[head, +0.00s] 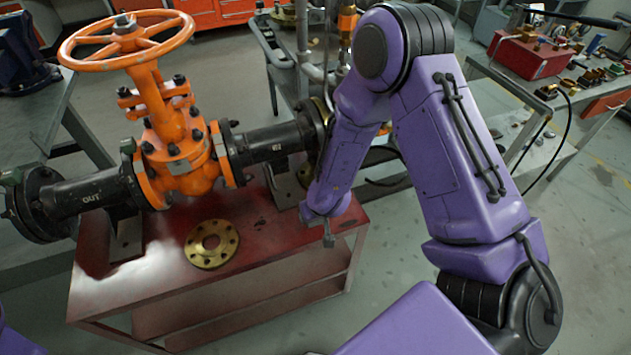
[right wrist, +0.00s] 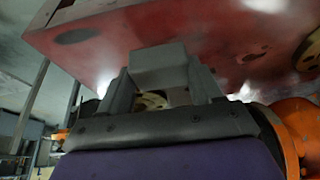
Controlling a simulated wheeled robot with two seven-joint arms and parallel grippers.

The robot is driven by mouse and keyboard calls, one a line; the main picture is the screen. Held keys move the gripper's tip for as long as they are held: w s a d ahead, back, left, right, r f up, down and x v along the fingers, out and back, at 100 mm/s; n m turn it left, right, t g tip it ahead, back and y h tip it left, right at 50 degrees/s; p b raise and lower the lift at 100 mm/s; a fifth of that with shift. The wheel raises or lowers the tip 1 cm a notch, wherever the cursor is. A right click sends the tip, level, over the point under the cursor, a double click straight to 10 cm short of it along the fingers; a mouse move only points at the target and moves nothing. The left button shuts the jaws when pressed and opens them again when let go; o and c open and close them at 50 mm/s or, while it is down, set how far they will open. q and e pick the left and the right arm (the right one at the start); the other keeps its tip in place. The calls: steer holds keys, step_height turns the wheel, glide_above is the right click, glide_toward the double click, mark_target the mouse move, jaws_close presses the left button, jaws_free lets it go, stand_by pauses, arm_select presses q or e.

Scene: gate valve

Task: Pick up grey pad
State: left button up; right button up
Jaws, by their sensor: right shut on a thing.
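The grey pad (right wrist: 158,66) shows in the right wrist view as a plain block between the two fingertips of my right gripper (right wrist: 160,78). The right gripper is shut on it. In the head view my right gripper (head: 328,232) hangs at the right end of the red table. I cannot make out the pad there. From these frames I cannot tell whether the pad touches the table top. My left gripper is not in view.
An orange gate valve (head: 180,165) with a handwheel (head: 125,38) and black pipe ends spans the red table (head: 150,275). A brass flange (head: 211,262) lies on the table. A bench with a red toolbox (head: 528,50) stands at the right. Floor is clear at the lower right.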

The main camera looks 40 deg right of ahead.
steer(key=s+r, duration=0.4)
steer(key=s+d+r, duration=0.1)
steer(key=s+r, duration=0.2)
steer(key=shift+s+r, duration=0.1)
steer(key=shift+c, duration=0.7)
steer(key=s+d+r+p, duration=0.1)
steer(key=s+r+p, duration=0.2)
steer(key=s+p, duration=0.3)
steer(key=p, duration=0.5)
steer(key=shift+s+d, duration=0.15)
steer(key=shift+s, duration=0.25)
